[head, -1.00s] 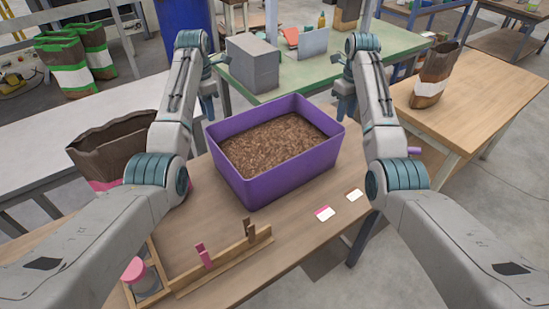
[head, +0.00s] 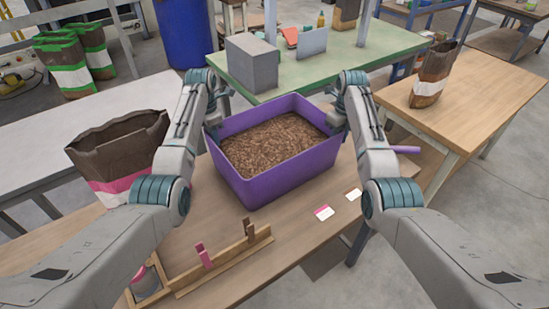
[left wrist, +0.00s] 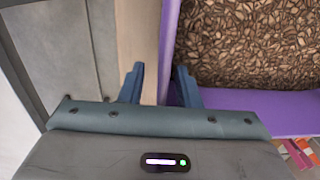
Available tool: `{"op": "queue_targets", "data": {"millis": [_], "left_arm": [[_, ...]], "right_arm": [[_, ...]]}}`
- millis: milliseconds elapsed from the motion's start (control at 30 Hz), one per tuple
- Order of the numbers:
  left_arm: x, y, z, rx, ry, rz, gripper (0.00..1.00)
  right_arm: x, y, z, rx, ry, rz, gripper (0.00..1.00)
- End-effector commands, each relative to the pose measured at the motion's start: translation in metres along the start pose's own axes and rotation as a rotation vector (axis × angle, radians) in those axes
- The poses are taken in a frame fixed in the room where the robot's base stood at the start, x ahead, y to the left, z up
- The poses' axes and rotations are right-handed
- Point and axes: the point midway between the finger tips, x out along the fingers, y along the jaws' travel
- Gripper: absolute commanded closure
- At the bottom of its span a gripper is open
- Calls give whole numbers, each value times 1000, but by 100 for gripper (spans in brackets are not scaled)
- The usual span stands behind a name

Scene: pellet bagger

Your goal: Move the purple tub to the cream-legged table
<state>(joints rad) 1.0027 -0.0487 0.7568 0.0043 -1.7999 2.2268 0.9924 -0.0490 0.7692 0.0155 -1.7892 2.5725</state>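The purple tub (head: 285,178), full of brown pellets, stands on the wooden table in front of me. My left gripper (head: 213,124) is at the tub's left wall, partly hidden by my arm. The left wrist view shows its fingers (left wrist: 160,85) open, with the tub's purple wall (left wrist: 170,45) between them. My right gripper (head: 337,120) is at the tub's right wall near the far corner, and its fingers look apart. The cream-legged table (head: 490,95) with a light wooden top stands to the right.
A brown bag (head: 433,75) stands on the cream-legged table's left part; its right part is bare. An open brown-and-pink bag (head: 120,155) is left of the tub. A wooden rack (head: 225,262) and cards (head: 324,212) lie in front. A green table (head: 330,65) stands behind.

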Motion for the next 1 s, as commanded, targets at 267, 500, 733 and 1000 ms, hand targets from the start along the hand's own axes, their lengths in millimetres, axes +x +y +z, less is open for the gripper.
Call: {"op": "queue_targets", "data": {"millis": [267, 500, 733, 1000], "left_arm": [[0, 0, 0, 0, 0, 0, 100], [-1, 0, 0, 0, 0, 0, 100], [-1, 0, 0, 0, 0, 0, 100], [-1, 0, 0, 0, -1, 0, 100]], "right_arm": [[0, 0, 0, 0, 0, 0, 100], [-1, 0, 0, 0, 0, 0, 100], [-1, 0, 0, 0, 0, 0, 100], [-1, 0, 0, 0, 0, 0, 100]]}}
